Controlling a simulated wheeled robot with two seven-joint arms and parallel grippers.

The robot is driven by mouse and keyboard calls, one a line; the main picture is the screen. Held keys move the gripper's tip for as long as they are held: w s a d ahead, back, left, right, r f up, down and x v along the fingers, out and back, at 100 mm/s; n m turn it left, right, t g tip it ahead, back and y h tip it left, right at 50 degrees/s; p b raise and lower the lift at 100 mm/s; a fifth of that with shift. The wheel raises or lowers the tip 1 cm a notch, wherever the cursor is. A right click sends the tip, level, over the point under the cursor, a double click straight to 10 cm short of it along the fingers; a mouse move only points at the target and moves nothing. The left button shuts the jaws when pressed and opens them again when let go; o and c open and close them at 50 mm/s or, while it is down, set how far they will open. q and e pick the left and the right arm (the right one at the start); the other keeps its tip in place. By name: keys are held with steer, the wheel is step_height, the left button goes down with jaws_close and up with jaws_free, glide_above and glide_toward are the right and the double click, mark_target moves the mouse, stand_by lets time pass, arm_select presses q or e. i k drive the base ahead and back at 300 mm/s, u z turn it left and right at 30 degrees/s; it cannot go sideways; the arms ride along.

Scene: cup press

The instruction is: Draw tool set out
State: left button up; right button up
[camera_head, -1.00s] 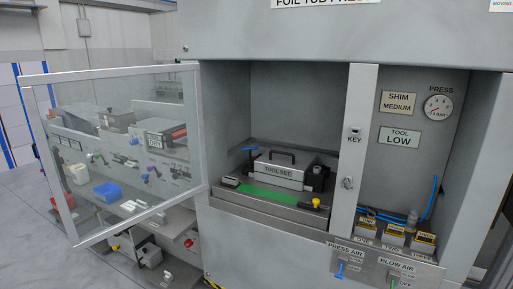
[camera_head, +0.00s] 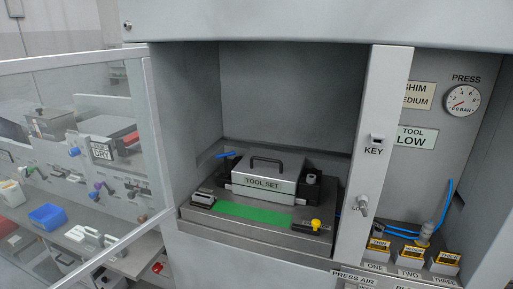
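The tool set (camera_head: 262,185) is a grey metal block labelled TOOL SET with a black handle (camera_head: 268,160) on top. It sits at the back of the bed plate (camera_head: 200,217) inside the open press bay. A green strip (camera_head: 252,213) lies on the plate in front of it. A yellow knob (camera_head: 316,224) is at the plate's front right, and a blue lever (camera_head: 226,155) is behind the block at the left. Neither of my grippers is in view.
The clear guard door (camera_head: 80,150) stands swung open at the left. A pillar (camera_head: 377,160) with a key switch bounds the bay at the right. Beyond it are a pressure gauge (camera_head: 462,100) and several labelled blocks with yellow tops. A side bench with a blue bin (camera_head: 47,216) shows through the door.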

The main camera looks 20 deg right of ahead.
mark_target(268, 175)
steer(key=z, duration=0.75)
steer(key=i, duration=0.9)
steer(key=z, duration=1.05)
